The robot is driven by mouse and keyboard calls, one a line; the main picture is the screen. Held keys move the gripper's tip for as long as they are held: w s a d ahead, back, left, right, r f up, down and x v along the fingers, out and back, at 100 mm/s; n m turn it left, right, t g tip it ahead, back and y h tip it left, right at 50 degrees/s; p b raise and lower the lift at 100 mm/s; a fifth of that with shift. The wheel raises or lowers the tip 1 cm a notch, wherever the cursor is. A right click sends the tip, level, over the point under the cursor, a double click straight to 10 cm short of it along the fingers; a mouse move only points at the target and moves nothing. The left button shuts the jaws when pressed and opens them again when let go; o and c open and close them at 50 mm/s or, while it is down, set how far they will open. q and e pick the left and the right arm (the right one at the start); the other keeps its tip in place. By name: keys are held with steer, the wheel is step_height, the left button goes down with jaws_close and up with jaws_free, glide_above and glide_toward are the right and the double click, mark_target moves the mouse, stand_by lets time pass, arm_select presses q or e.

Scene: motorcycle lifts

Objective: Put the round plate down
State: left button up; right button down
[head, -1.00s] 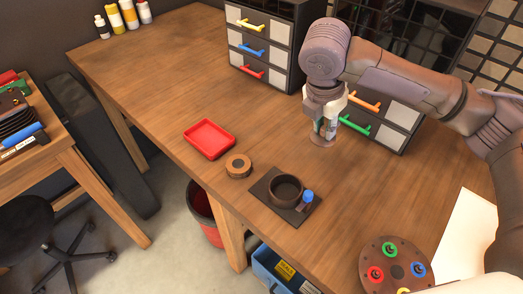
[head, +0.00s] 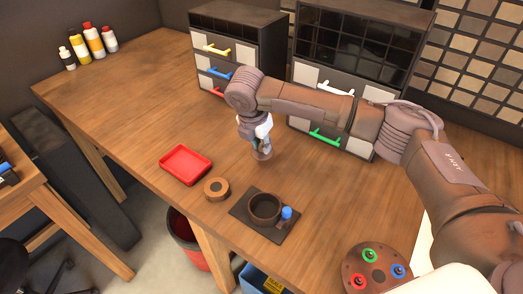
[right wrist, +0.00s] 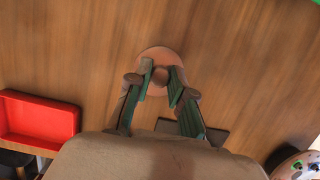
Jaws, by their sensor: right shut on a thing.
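My right gripper (head: 258,145) points down over the wooden table and is shut on the small knob of a round plate (head: 263,155). In the right wrist view the plate (right wrist: 158,56) is a pinkish-brown disc, with its knob between the green-padded fingers (right wrist: 162,75). The plate is behind the dark round dish in the head view. I cannot tell whether its underside touches the table. My left gripper is not in view.
A red tray (head: 186,164), a round wooden piece (head: 217,189) and a dark dish (head: 265,207) on a square mat (head: 246,221) are nearby. Drawer units (head: 330,120) stand behind. A disc with coloured knobs (head: 374,270) lies at front right. Table left of the tray is clear.

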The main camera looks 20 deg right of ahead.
mark_target(261, 152)
steer(key=shift+f+p, duration=0.3)
steer(key=shift+f, duration=1.45)
steer(key=c, duration=1)
jaws_free()
steer(key=shift+s+f, duration=0.1)
steer(key=shift+f, duration=0.05)
steer(key=shift+c, duration=0.2)
steer(key=b+v, duration=0.1)
steer(key=v, duration=1.1)
steer(key=shift+b, duration=0.3)
